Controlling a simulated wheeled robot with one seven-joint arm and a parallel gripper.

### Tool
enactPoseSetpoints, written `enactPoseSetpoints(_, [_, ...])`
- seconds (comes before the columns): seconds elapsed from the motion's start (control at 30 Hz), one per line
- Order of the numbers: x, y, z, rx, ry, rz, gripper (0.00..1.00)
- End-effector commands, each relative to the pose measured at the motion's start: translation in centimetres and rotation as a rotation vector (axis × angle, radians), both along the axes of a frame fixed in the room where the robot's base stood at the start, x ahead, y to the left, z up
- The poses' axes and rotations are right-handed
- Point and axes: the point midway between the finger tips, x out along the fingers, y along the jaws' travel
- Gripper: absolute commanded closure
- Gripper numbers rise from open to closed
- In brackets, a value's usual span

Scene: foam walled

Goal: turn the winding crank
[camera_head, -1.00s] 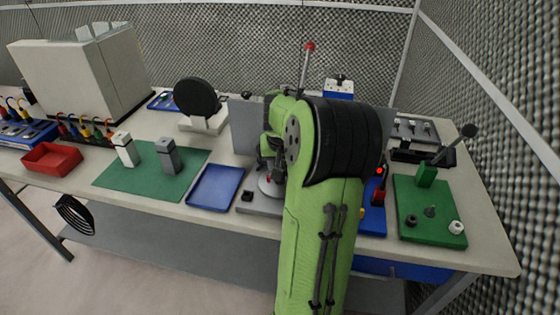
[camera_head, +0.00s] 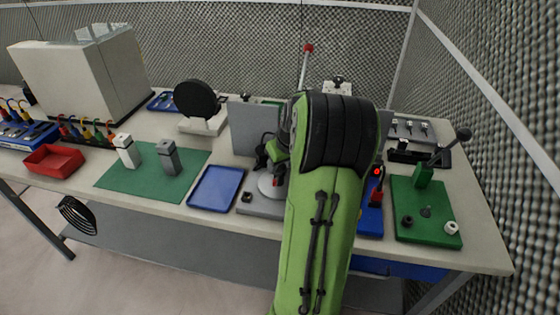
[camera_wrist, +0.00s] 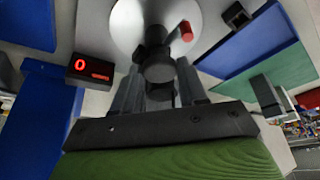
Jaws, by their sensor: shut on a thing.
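The winding crank shows in the wrist view as a pale metal disc (camera_wrist: 130,25) with a dark knob (camera_wrist: 158,68) between my fingers and a small red mark (camera_wrist: 186,31) beside it. My gripper (camera_wrist: 158,72) is shut on the dark knob. In the head view the crank's disc (camera_head: 268,187) sits on a grey base, partly hidden by my gripper (camera_head: 268,165) and arm. A small black display (camera_wrist: 90,68) beside the crank reads a red 0.
A grey upright panel (camera_head: 242,128) stands behind the crank. A blue tray (camera_head: 216,189) lies to its left. A blue unit with a red light (camera_head: 371,217) and a green board with a lever (camera_head: 425,220) stand to the right.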

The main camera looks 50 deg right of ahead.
Motion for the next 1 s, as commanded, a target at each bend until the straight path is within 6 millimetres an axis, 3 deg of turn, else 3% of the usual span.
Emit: enactPoseSetpoints(1.0, [-0.14, -0.41, 0.0, 0.004, 0.002, 0.507, 0.89])
